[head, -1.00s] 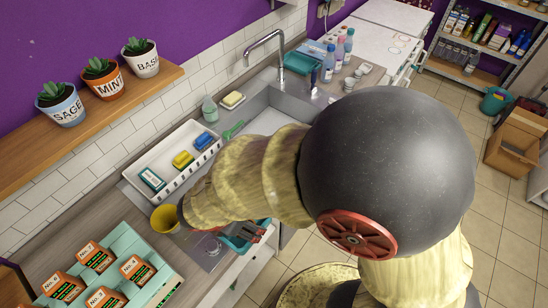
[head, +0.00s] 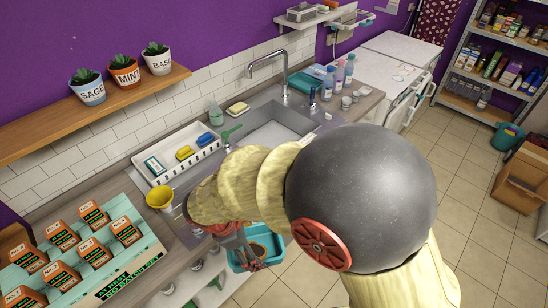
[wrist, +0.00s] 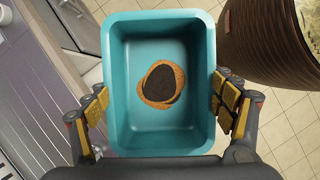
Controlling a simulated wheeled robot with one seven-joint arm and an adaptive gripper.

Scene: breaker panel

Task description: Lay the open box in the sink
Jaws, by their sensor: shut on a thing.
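In the head view the box (head: 278,243) hangs from my gripper (head: 240,245) in front of the counter edge, above the floor. The sink (head: 275,135) is a steel basin further back under a tall curved tap (head: 268,62). My arm hides the near part of the sink.
Orange cartons sit on a teal crate (head: 140,232) at lower left. The basin's visible floor looks clear.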

